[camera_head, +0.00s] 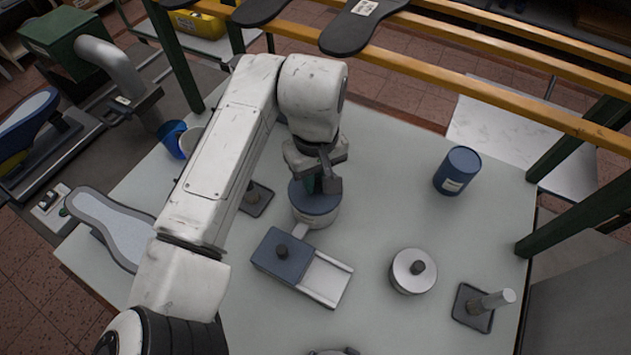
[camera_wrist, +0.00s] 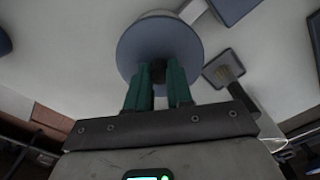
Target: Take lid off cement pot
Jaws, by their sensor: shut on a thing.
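The cement pot (camera_head: 318,219) is a pale round pot near the middle of the table, with a short pale handle at its front. Its blue-grey lid (camera_head: 303,193) sits on top and appears level, with no clear gap to the pot. In the wrist view the lid (camera_wrist: 150,42) is a wide disc that hides most of the pot. My gripper (camera_head: 325,184) is over the lid, pointing down. Its green fingers (camera_wrist: 159,74) are shut on the lid's dark knob (camera_wrist: 158,65), which is mostly hidden in the head view.
A blue-lidded box (camera_head: 282,258) stands just in front of the pot. A dark-based stand (camera_head: 257,202) is close left. Yellow rails (camera_head: 470,32) run behind.

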